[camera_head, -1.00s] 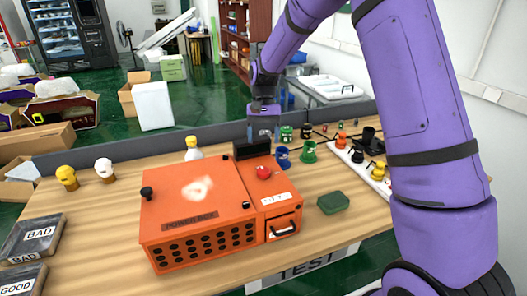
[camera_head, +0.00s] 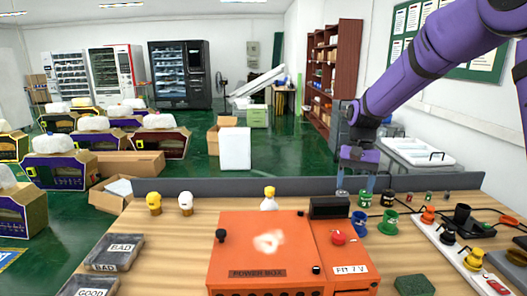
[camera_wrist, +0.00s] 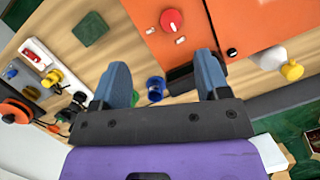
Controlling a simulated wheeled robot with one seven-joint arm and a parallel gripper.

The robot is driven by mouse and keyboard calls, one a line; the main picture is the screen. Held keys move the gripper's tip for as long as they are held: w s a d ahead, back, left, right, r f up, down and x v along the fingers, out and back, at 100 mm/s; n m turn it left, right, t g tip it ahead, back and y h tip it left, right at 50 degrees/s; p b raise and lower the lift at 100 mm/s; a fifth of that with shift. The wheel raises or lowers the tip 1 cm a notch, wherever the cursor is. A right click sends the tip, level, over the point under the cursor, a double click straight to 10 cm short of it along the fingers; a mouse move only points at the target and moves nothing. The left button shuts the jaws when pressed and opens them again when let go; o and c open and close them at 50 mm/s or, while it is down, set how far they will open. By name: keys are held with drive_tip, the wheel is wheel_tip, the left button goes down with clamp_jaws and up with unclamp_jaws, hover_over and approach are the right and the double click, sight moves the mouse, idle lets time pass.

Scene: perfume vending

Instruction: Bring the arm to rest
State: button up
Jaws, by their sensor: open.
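My purple arm reaches in from the right in the head view. My gripper (camera_head: 356,183) hangs over the far part of the wooden table, behind the orange power box (camera_head: 262,250). In the wrist view my gripper (camera_wrist: 167,85) has its two blue-grey fingers spread apart with nothing between them. A blue cup-like piece (camera_wrist: 155,88) shows beyond the gap on the table, apart from the fingers. The orange box (camera_wrist: 260,25) lies near the right finger in that view.
Blue (camera_head: 359,223) and green (camera_head: 388,222) pieces stand close to the gripper. A white strip with plugs (camera_head: 455,255) lies at right, and a green block (camera_head: 414,285) in front. Yellow (camera_head: 154,203) and white (camera_head: 186,203) heads stand at left. A low grey partition (camera_head: 240,186) borders the far edge.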

drive_tip(key=s+d+r+n+t+h, duration=0.1)
drive_tip(key=s+d+r+t, duration=0.15)
drive_tip(key=s+r, duration=0.6)
drive_tip(key=s+d+r+n+t, duration=0.1)
drive_tip(key=s+r+n+t, duration=0.3)
drive_tip(key=s, duration=0.8)
drive_tip(key=s+d+m+t, duration=0.1)
drive_tip(key=s+t, duration=0.1)
drive_tip(key=s, duration=0.8)
drive_tip(key=shift+r, duration=0.2)
drive_tip(key=shift+d, duration=0.1)
